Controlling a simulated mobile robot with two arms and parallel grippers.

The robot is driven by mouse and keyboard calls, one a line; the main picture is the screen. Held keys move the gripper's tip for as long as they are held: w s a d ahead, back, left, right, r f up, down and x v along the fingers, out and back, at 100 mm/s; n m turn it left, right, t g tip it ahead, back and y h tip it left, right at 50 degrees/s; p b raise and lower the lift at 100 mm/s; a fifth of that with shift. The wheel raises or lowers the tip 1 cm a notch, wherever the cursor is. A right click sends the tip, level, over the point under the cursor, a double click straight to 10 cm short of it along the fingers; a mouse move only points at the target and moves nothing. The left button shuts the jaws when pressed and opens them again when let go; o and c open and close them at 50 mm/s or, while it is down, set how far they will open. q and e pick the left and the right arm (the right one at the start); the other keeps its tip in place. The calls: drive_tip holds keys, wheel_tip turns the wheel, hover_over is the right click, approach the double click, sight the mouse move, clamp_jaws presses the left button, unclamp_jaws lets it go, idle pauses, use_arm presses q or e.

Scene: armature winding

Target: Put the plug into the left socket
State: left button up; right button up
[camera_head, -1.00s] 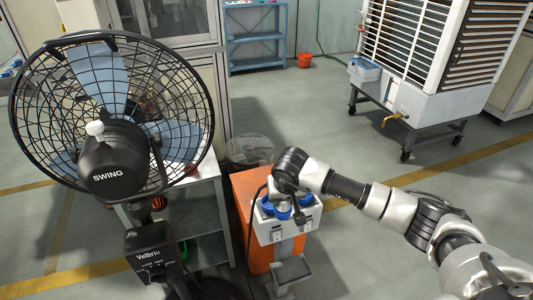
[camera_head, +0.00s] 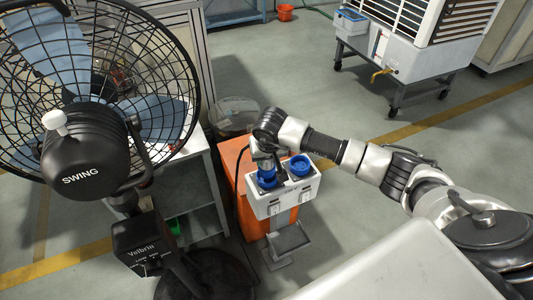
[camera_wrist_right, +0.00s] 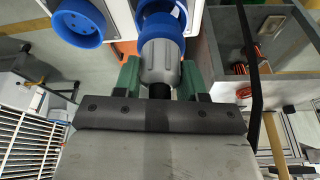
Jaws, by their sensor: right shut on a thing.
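The white socket box (camera_head: 285,200) has two blue sockets on top. The right socket (camera_head: 299,166) is empty; it also shows in the wrist view (camera_wrist_right: 78,22). The left socket (camera_head: 267,182) is partly hidden below my right gripper (camera_head: 264,150). My right gripper is shut on the grey plug; its green fingers show in the wrist view (camera_wrist_right: 160,78). The plug (camera_wrist_right: 160,60) has a blue collar and lines up with the left socket (camera_wrist_right: 165,8). Its collar is at the socket mouth; I cannot tell how deep it sits. My left gripper is not in view.
The box stands by an orange cabinet (camera_head: 232,160). A black fan (camera_head: 90,110) and a grey shelf table (camera_head: 205,185) stand to the left. A black cable (camera_head: 238,170) hangs beside the box. A white cooler (camera_head: 425,45) on a wheeled stand is at the back right.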

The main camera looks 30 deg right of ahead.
drive_tip(key=shift+f+b, duration=0.3)
drive_tip(key=shift+f, duration=0.45)
drive_tip(key=shift+s+b, duration=0.1)
drive_tip(key=shift+b, duration=0.3)
idle(0.9)
drive_tip(key=shift+f+b, duration=0.6)
drive_tip(key=o, duration=0.7)
drive_tip(key=shift+r, duration=0.1)
